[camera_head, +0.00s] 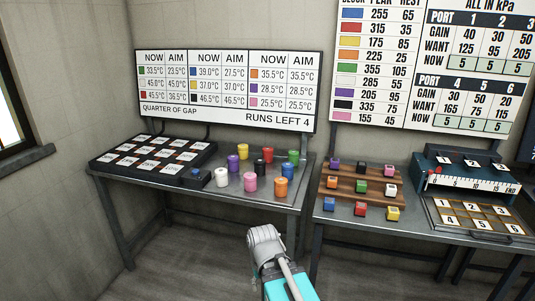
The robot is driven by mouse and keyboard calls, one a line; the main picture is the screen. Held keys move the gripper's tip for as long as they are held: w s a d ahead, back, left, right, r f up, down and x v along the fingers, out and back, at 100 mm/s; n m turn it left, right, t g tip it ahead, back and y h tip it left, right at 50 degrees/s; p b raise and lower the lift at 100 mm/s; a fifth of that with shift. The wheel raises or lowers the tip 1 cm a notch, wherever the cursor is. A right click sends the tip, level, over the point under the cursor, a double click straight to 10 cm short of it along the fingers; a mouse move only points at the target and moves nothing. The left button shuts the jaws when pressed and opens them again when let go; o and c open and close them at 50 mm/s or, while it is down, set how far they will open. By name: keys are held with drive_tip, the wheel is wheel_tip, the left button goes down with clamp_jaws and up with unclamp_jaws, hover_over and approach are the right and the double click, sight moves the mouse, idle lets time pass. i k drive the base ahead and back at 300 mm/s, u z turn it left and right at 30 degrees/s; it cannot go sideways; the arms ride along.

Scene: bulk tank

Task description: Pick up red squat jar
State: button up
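A red jar (267,154) stands toward the back of the left metal table (187,178), among jars of other colours. A black jar (260,166) and a blue jar (273,170) stand close in front of it and hide part of it. A red block-like piece also stands on the right table (360,208). My arm rises from the bottom middle, in front of the tables and well apart from the red jar. No gripper fingers can be made out.
Around it stand yellow (242,151), purple (233,163), white (221,177), pink (250,182), orange (280,187) and green (293,157) jars. A black panel of labelled tiles (151,155) lies left. A wooden rack (345,183) and a blue device (455,175) occupy the right table.

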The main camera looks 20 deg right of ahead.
sight(266, 152)
drive_tip(key=i, duration=0.85)
